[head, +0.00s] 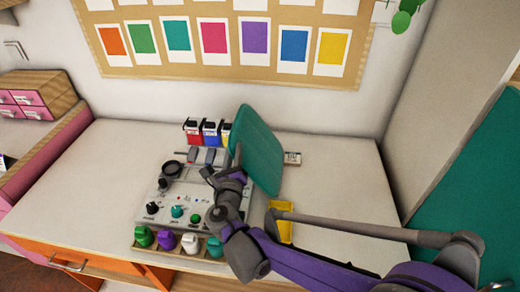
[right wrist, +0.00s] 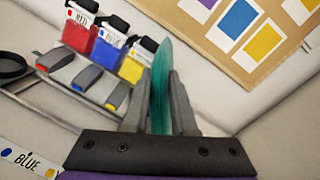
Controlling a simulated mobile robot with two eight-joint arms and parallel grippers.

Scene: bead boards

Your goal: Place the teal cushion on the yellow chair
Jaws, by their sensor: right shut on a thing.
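The teal cushion (head: 258,152) is a flat square pad, held up tilted on its edge above the back of the table. My right gripper (head: 238,160) is shut on it. In the right wrist view the cushion (right wrist: 161,85) stands edge-on between the two grey fingers. A small yellow object (head: 284,228) sits on the table to the right of the control panel, partly hidden by my right arm; I cannot tell whether it is the yellow chair. My left gripper is not in view.
A control panel (head: 147,209) with knobs stands left of my right gripper. Red, blue and yellow containers (head: 210,132) stand behind it. Several coloured bottles (head: 166,241) line the front. The table's right part (head: 340,180) is mostly clear; a teal panel (head: 480,180) is at far right.

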